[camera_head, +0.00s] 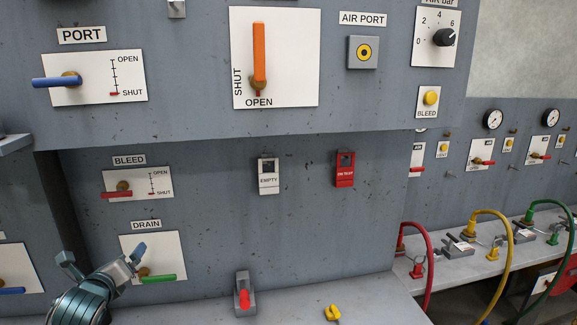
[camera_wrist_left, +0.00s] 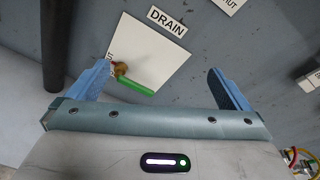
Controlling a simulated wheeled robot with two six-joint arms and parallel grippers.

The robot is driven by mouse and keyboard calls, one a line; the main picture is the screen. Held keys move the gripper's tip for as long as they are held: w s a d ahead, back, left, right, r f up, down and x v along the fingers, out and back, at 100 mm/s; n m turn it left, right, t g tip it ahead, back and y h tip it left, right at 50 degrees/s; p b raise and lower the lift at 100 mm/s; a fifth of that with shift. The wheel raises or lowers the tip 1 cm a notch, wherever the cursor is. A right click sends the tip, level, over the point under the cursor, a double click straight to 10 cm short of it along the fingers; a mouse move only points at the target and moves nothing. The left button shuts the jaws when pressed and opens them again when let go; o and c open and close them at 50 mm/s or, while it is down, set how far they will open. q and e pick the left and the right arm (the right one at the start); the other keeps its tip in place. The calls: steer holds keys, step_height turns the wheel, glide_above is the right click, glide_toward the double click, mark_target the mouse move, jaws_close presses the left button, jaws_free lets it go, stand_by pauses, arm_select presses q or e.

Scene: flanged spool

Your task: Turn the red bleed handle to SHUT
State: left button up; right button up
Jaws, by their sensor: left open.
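The red bleed handle (camera_head: 116,195) is a lever on a white plate (camera_head: 158,192) below the BLEED label (camera_head: 129,160). It lies about level and points left from its brass pivot. A scale beside it reads OPEN at the top and SHUT at the bottom. My left gripper (camera_head: 102,257) is open and empty, below the bleed plate and in front of the DRAIN plate. In the left wrist view, a plate corner with part of the word SHUT (camera_wrist_left: 230,4) shows at the top edge; the bleed handle is out of that view. My right gripper is in neither view.
The green drain handle (camera_head: 158,278) is close to my left gripper; it shows between the fingers in the wrist view (camera_wrist_left: 135,86). A blue port handle (camera_head: 56,82) sticks out above. A red-tipped switch (camera_head: 243,298) stands below.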

arm_select(q)
steer(key=s+d+f+n+g+h, duration=0.1)
steer(key=s+d+f+n+g, duration=0.25)
steer(key=s+f+n, duration=0.45)
steer(key=s+d+f+n+g, duration=0.2)
steer(key=s+d+f+n, duration=0.3)
steer(key=s+f, duration=0.45)
steer(key=s+d+f+n+g+h, duration=0.1)
steer(key=s+d+f+n+g, duration=0.2)
steer(key=s+n, duration=0.55)
steer(key=s+d+f+n+g+h, duration=0.1)
steer(key=s+d+f+n+g, duration=0.3)
steer(key=s, duration=0.7)
steer(key=a+f+n+b, duration=0.25)
steer(key=f+b, duration=0.25)
steer(key=f, duration=3)
steer(key=s+a+f+b, duration=0.1)
steer(key=s+f+b, duration=0.1)
steer(key=s+f, duration=0.7)
steer(key=s+a+f+g+b, duration=0.1)
steer(key=s+f+b, duration=0.1)
steer(key=s+f, duration=0.8)
step_height(320, 180, down, 5)
steer(key=shift+s, duration=0.15)
